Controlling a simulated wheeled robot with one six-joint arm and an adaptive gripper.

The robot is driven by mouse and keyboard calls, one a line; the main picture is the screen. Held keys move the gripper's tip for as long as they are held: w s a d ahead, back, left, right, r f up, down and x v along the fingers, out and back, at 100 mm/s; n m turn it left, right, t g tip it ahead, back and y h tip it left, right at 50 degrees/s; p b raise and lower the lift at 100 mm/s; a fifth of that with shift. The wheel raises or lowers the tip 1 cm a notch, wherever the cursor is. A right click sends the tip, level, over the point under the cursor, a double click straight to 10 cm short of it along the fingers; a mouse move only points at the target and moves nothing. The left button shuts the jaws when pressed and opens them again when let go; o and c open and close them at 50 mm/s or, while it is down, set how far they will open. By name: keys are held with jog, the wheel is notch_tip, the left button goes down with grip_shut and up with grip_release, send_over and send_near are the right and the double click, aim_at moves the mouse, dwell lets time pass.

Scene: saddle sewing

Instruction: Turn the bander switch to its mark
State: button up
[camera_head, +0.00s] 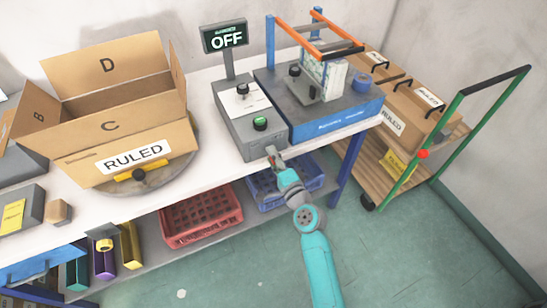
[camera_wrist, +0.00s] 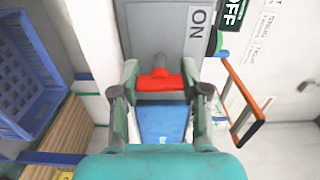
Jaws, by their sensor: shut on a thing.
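The bander switch looks to be the red handle (camera_wrist: 160,82) on the front face of the grey control box (camera_head: 258,144). My gripper (camera_head: 271,157) is at that front face, low on the box, and in the wrist view my gripper (camera_wrist: 160,80) has its fingers on both sides of the red handle, shut on it. A white ON label (camera_wrist: 198,30) is on the grey face beside the handle. The display sign (camera_head: 225,36) on the box's post reads OFF. The handle's pivot and exact angle to the label are hard to tell.
A green button (camera_head: 260,123) is on top of the control box. The blue bander (camera_head: 335,123) stands right beside it. An open carton (camera_head: 135,135) marked RULED is to the left. Red (camera_head: 203,215) and blue (camera_head: 290,190) crates sit on the shelf below. A loaded cart (camera_head: 380,175) stands right.

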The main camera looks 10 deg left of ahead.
jog(key=o, duration=1.2)
jog(key=shift+c, duration=0.2)
jog(key=v, duration=1.2)
jog(key=shift+d, duration=0.1)
